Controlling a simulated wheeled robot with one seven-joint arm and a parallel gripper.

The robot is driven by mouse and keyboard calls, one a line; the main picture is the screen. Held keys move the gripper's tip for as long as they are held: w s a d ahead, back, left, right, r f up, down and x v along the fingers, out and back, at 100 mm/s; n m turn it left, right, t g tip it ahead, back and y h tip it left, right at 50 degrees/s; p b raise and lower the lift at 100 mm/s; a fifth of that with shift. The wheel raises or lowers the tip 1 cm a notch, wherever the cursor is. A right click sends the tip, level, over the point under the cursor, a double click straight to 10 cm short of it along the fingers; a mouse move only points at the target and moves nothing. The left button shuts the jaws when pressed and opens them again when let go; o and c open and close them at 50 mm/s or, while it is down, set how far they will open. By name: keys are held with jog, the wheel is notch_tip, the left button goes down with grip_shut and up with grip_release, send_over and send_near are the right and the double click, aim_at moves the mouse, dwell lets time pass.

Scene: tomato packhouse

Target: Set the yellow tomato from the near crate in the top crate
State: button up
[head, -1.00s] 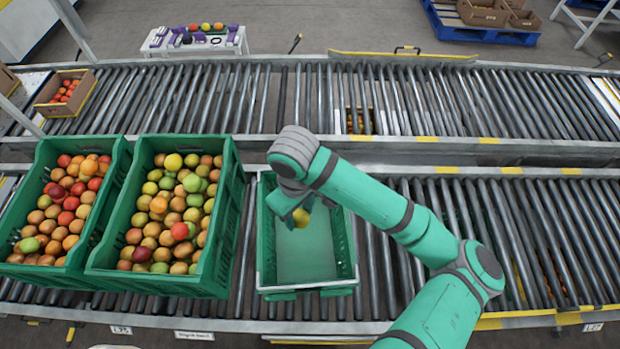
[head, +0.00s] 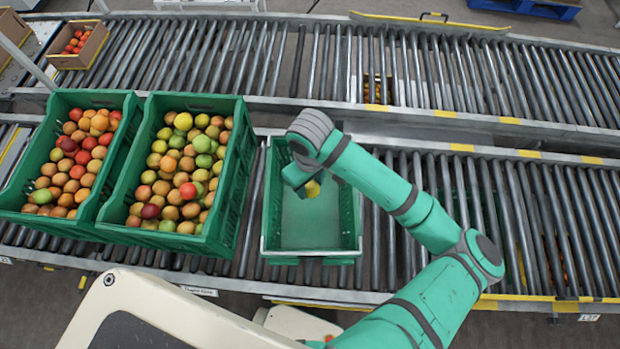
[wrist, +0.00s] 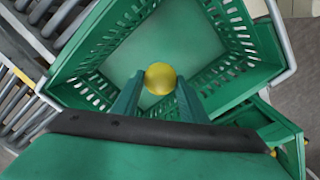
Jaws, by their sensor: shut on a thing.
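The yellow tomato (head: 313,189) is held in my gripper (head: 306,184), above the floor of an empty green crate (head: 352,243). In the wrist view the yellow tomato (wrist: 160,77) sits between the two green fingertips (wrist: 158,92), with the bare crate floor (wrist: 178,38) beyond it. Part of another green crate (wrist: 268,120) shows lower down at the right of the wrist view, so the empty crate appears to be stacked on it. The gap between tomato and crate floor is hard to judge.
Two full green crates of mixed tomatoes, one (head: 241,170) beside the empty crate and one (head: 63,226) further left, stand on the roller conveyor (head: 455,210). A second conveyor (head: 290,65) runs behind, with a cardboard box (head: 72,61) at its left.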

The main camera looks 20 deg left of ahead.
jog(key=shift+f, duration=4.6)
jog(key=shift+f, duration=0.55)
jog(key=o, duration=0.8)
jog(key=shift+c, duration=1.3)
jog(key=shift+r, duration=0.1)
jog(key=shift+r, duration=3.45)
